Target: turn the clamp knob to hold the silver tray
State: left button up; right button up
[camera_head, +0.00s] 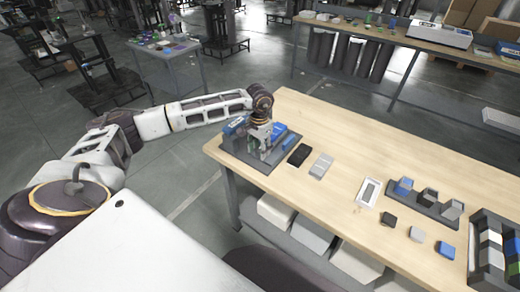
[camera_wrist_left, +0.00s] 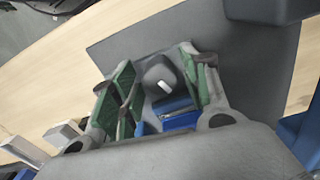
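My left gripper (camera_head: 262,142) points down over the clamp fixture at the table's near left end. In the left wrist view the gripper (camera_wrist_left: 163,88) has its green-padded fingers apart on either side of a dark rounded clamp knob (camera_wrist_left: 160,75) with a white mark. Gaps show between pads and knob; contact is not clear. Blue clamp parts (camera_wrist_left: 182,121) with a thin silvery edge lie just below the knob. The fixture stands on a dark grey base plate (camera_head: 261,166). I cannot tell whether the silvery edge is the silver tray. My right gripper is not in view.
A black piece (camera_head: 299,155) and a light grey piece (camera_head: 321,165) lie right of the plate. A white frame (camera_head: 368,192), a dark holder (camera_head: 419,209) with blocks and a bin rack (camera_head: 491,253) stand farther right. The table's (camera_head: 350,130) back middle is clear.

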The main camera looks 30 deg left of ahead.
pick_arm(q)
jog(key=shift+r, duration=0.25)
jog(key=shift+r+p, duration=0.95)
jog(key=shift+r, duration=1.1)
jog(key=shift+r+p, duration=0.35)
jog(key=shift+r, duration=0.9)
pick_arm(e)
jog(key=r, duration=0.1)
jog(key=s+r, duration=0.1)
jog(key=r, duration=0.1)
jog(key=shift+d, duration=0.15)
